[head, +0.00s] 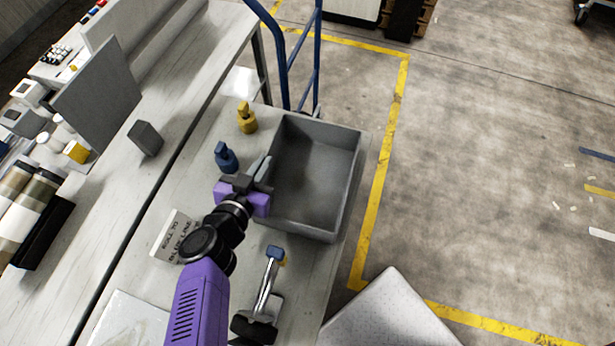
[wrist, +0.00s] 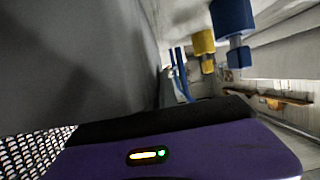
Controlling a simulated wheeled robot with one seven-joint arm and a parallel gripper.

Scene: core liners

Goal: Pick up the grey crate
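The grey crate (head: 322,135) stands upright and open-topped on the bench, and it looks empty. My gripper (head: 260,176) is at the crate's left wall, with its fingers close to the rim. In the wrist view a large grey surface, likely the crate wall (wrist: 75,60), fills the left side, close to the purple gripper body. The fingertips are not clear in either view. I cannot tell whether they straddle the wall or grip it.
A blue bottle-like object (head: 226,157) and a yellow one (head: 246,118) stand left of the crate. A printed card (head: 175,236) lies nearer, and a blue-topped metal tool (head: 270,275) is in front. A blue rail (head: 284,60) rises behind. Floor lies right.

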